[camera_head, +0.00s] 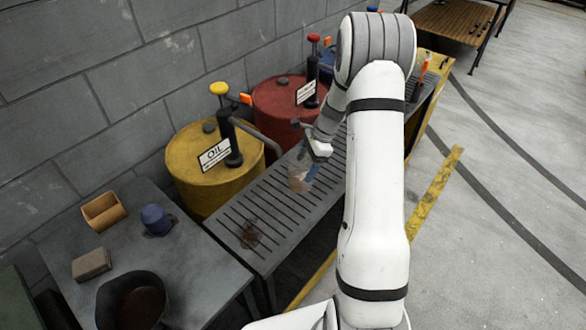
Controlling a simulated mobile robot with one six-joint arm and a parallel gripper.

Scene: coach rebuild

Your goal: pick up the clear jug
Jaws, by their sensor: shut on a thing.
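The clear jug (299,180) is a small see-through vessel above or on the slatted grey bench, near its middle. My gripper (309,158) is shut on the jug from above. The jaws and the jug's upper part are small and partly blurred together, so the exact grip point is hard to see. I cannot tell whether the jug's base touches the slats.
Yellow (212,180) and red (283,105) drums with pumps stand behind the slatted bench (270,250); the yellow drum's spout reaches towards the jug. A grey table (190,275) at left holds a blue cup (155,219), tan box (103,211), block (91,263) and dark bucket (130,300).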

